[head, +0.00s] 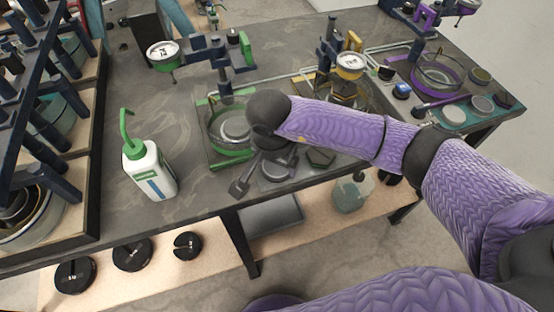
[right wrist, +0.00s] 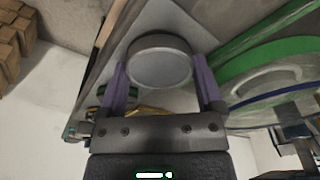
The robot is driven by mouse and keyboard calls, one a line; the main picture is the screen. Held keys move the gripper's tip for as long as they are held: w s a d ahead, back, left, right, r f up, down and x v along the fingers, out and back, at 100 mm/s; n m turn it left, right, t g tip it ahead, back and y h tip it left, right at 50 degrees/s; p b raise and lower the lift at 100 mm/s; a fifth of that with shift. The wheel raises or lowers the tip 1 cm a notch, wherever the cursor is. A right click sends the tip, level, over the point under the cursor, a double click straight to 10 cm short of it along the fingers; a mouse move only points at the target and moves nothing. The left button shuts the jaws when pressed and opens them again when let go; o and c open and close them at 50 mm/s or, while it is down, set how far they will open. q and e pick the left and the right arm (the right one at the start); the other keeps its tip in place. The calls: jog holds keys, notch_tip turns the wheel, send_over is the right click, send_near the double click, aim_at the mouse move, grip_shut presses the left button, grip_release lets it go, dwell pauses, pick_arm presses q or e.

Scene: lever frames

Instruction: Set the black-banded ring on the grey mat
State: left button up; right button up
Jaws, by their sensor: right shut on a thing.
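My right gripper (right wrist: 160,72) has its two purple fingers closed on the sides of a round grey piece with a dark side band, which looks like the black-banded ring (right wrist: 160,66). In the head view my right arm comes in from the right, and its dark wrist hides most of the gripper. The grey mat (right wrist: 168,15) seems to be the light grey flat piece behind the ring in the wrist view. In the head view it lies near the bench's front edge below my wrist. I cannot tell whether the ring touches it. My left gripper is not in view.
A green-framed stand with a dial (head: 163,53) and glass dish is just behind my wrist. A yellow stand (head: 350,64) and purple stand (head: 438,72) are to the right. A white squeeze bottle (head: 150,168) stands left. Dark bench surface (head: 125,85) is clear behind the bottle.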

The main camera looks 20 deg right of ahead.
aim_at(273, 172)
jog(key=shift+f, duration=0.15)
jog(key=o, duration=1.2)
jog(key=r, duration=0.4)
jog(key=s+r+p, duration=0.1)
jog(key=r, duration=0.3)
jog(key=a+r+p, duration=0.1)
jog(key=r, duration=0.3)
jog(key=shift+s+a+r, duration=0.1)
jog(key=shift+s, duration=0.05)
